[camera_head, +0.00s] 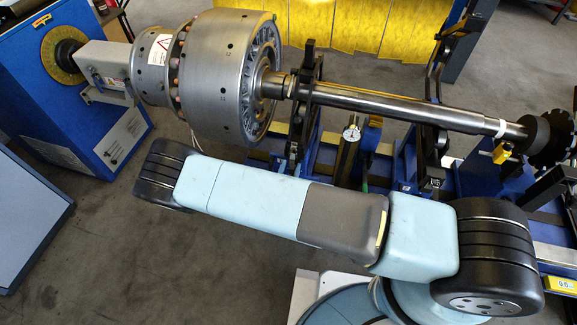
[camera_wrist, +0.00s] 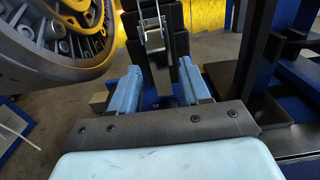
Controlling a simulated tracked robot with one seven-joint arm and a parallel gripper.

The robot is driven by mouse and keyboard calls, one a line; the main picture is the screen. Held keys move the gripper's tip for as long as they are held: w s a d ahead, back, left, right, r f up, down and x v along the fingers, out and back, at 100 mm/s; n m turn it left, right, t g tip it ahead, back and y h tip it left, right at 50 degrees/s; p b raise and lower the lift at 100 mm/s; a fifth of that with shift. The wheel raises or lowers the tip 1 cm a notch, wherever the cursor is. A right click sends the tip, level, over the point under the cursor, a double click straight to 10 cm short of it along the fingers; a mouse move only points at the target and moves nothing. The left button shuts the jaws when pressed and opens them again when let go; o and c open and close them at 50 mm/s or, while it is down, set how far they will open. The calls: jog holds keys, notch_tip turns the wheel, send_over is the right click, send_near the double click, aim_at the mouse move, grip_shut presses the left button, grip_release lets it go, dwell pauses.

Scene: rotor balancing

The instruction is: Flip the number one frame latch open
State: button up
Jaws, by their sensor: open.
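In the wrist view my gripper (camera_wrist: 160,72) is open, its two light blue fingers apart with nothing held between them. A dark upright frame post (camera_wrist: 160,75) stands beyond and between the fingers. A silver metal latch (camera_wrist: 153,38) is on the post, above the fingertips in the picture; I cannot tell whether it is open or closed. In the head view the black frame nearest the rotor drum (camera_head: 306,95) stands around the shaft. My gripper is not visible there, and my arm crosses in front of the frame's lower part. No number is readable on the frame.
The large grey rotor drum (camera_head: 225,80) is left of the frame, close by in the wrist view. Its steel shaft (camera_head: 400,103) runs right through a second black frame (camera_head: 437,95). A blue machine housing (camera_head: 60,85) stands left. Open floor (camera_head: 130,250) lies at lower left.

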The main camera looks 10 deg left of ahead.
jog(key=shift+w, duration=0.55)
jog(key=shift+c, duration=0.4)
grip_shut()
